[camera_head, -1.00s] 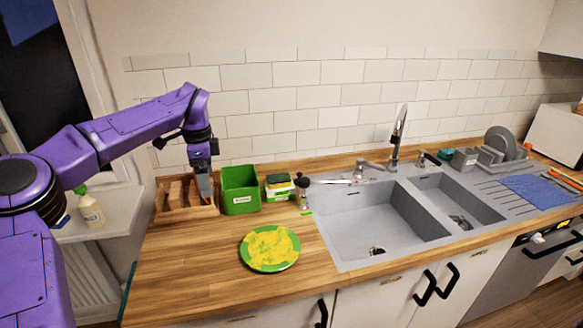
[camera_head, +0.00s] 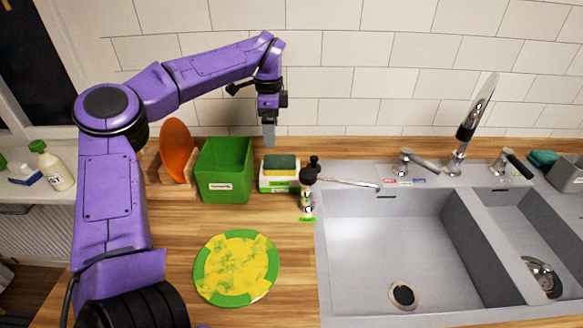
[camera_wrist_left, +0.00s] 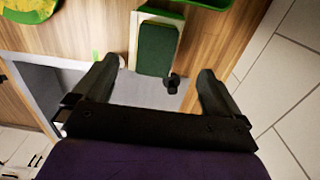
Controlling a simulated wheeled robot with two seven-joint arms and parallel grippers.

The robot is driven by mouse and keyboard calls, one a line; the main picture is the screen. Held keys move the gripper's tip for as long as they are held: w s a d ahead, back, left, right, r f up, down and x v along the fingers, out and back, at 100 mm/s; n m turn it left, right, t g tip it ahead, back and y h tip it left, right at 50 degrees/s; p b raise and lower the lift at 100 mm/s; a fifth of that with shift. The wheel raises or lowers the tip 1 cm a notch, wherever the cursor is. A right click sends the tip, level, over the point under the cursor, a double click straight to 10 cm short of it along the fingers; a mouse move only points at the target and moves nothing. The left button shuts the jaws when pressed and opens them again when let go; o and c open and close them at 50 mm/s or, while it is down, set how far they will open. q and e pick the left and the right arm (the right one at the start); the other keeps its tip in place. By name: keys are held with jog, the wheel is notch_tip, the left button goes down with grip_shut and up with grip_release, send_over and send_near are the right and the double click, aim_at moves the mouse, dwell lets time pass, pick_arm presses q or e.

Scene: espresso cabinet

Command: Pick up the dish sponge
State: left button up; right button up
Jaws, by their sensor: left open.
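The dish sponge (camera_head: 281,163), green on top with a yellow layer under it, lies in a small white holder (camera_head: 279,184) on the wooden counter. My left gripper (camera_head: 269,143) is above and just behind the sponge, pointing down, and looks apart from it. In the left wrist view the sponge (camera_wrist_left: 157,48) shows its green face ahead of the open, empty fingers (camera_wrist_left: 158,75). My right gripper is in neither view.
A green box (camera_head: 226,170) stands left of the holder, and a dark-topped bottle (camera_head: 309,182) stands right of it. A yellow-stained green plate (camera_head: 236,268) lies in front. An orange plate (camera_head: 176,148) stands in a wooden rack. The sink (camera_head: 400,245) is at right.

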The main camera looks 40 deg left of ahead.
aim_at(278, 161)
pick_arm(q)
jog(key=f+p, duration=0.1)
jog(key=f, duration=0.2)
jog(key=d+f+p, duration=0.1)
jog(key=f, duration=0.2)
jog(key=f+p, duration=0.2)
jog(key=f, duration=0.2)
jog(key=shift+w+d+f, duration=0.1)
jog(key=shift+w+d, duration=0.2)
jog(key=shift+a+f, duration=0.1)
jog(key=shift+f, duration=0.1)
jog(key=c, duration=1.1)
